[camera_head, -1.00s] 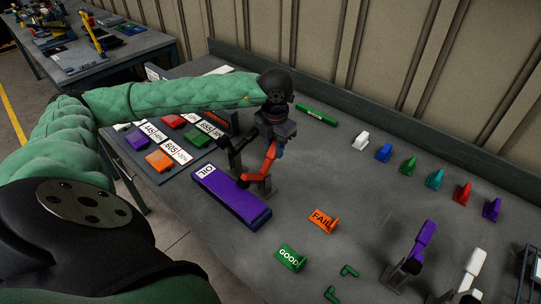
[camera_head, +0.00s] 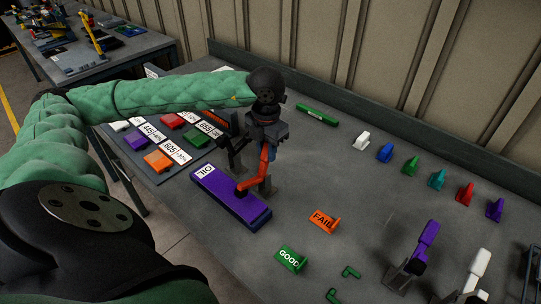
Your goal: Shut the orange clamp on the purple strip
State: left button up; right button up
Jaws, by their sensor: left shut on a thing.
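The purple strip (camera_head: 225,199), with a white OIL label at its far end, lies on the grey table in the middle of the camera_head view. The orange clamp (camera_head: 264,169) stands at the strip's right side on a grey bracket. Its lower arm reaches over the strip, and its dark tip is at or just above the purple surface; I cannot tell if it presses. My left gripper (camera_head: 267,151) is shut on the clamp's upright handle, pointing down from above. The gripper hides the handle's upper end. My right gripper is not in view.
An orange FAIL sign (camera_head: 323,221) and a green GOOD sign (camera_head: 291,259) stand in front. A purple clamp (camera_head: 427,236) and a white clamp (camera_head: 477,265) are at lower right. A board of coloured blocks (camera_head: 160,176) lies left. Several coloured pieces line the back.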

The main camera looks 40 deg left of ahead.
pick_arm(q)
jog(key=shift+s+b, duration=0.3)
jog(key=shift+s, duration=0.1)
jog(key=shift+s+a+r, duration=0.1)
jog(key=shift+s, duration=0.3)
jog(key=shift+s+f+b, duration=0.25)
jog(key=shift+s+b, duration=0.15)
jog(key=shift+b, duration=0.25)
jog(key=shift+s, duration=0.3)
jog(key=shift+r, duration=0.1)
jog(key=o, duration=0.7)
jog(key=shift+s, duration=0.15)
jog(key=shift+r, duration=0.1)
